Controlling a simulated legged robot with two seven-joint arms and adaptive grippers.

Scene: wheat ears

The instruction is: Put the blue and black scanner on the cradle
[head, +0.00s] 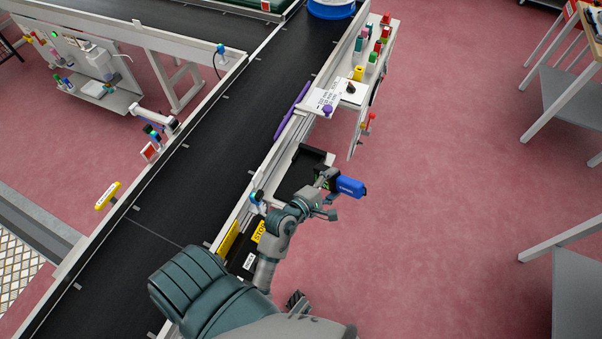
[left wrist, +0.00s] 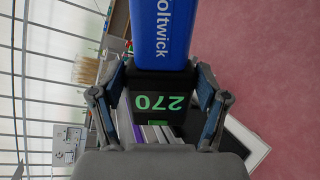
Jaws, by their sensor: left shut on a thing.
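The blue and black scanner (head: 350,187) is in my left gripper (head: 327,193), off the right side of the conveyor in the head view. Its blue part sticks out to the right, over the floor. In the left wrist view, the scanner (left wrist: 162,35) shows blue with white lettering, and its black part with a green "270" sits between the two fingers of the left gripper (left wrist: 160,100). The fingers are shut on the black part. A black open tray (head: 309,151) lies beside the conveyor, partly behind my gripper; I cannot tell whether it is the cradle. My right gripper is not seen.
The black conveyor belt (head: 190,150) runs diagonally along the left. A white side shelf (head: 387,50) with small coloured items and a white sheet (head: 322,98) stands beyond the tray. Yellow signs (head: 228,240) line the near conveyor edge. Pink floor (head: 430,200) is open at right.

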